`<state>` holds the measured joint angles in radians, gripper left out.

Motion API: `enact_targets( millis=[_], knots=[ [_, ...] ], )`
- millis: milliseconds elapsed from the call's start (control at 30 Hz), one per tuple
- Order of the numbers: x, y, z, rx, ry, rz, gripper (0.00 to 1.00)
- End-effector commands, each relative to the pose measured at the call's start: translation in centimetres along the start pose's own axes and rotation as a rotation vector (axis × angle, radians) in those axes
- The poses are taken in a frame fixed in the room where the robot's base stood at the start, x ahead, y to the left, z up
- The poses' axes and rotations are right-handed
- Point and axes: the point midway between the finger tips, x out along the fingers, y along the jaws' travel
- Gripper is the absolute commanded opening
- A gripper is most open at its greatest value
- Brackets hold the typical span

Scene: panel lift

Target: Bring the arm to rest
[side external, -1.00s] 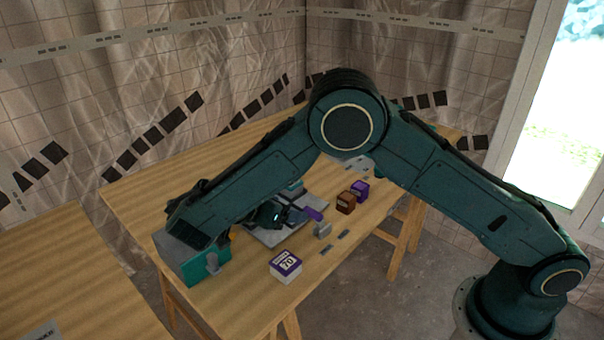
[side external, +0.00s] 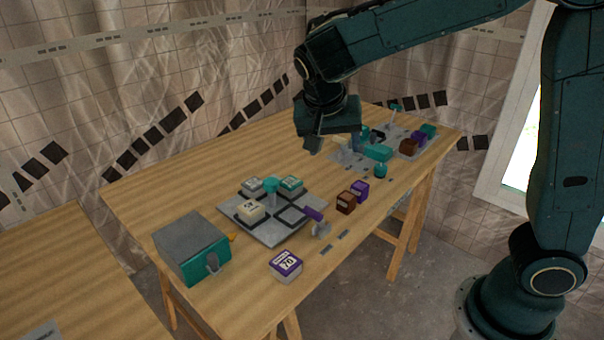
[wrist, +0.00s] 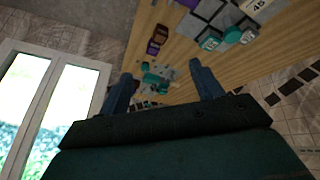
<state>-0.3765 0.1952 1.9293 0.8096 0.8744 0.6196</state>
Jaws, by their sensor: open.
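My gripper (side external: 333,143) hangs above the far half of the wooden table (side external: 180,185) in the side view, clear of everything on it. In the wrist view its two fingers (wrist: 162,88) stand wide apart with nothing between them. The grey panel (side external: 250,228) lies on the table's near half. It bears several labelled blocks, among them a cream one (side external: 250,210) and a teal one (side external: 291,184), and a teal knob (side external: 270,190). One square at its front right looks empty. Part of the panel also shows at the top of the wrist view (wrist: 215,12).
A grey and teal box (side external: 192,250) stands at the table's near left corner. A purple-topped block (side external: 286,265) lies near the front edge. Brown (side external: 346,202) and purple (side external: 361,190) blocks stand right of the panel. Several teal and brown pieces crowd the far end.

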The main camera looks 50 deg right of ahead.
Motion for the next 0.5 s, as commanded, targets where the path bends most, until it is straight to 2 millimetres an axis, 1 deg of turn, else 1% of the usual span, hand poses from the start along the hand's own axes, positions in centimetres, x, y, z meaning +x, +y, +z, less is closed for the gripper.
enact_targets(
  millis=[33, 267, 500],
  knots=[
    [-0.5, 1.0, -0.2, -0.021, -0.01, -0.023, 0.65],
    [-2.1, 4.7, -0.1, -0.155, -0.043, -0.129, 0.65],
    [-3.6, 8.4, 1.1, -0.297, -0.05, -0.242, 0.65]
  ],
)
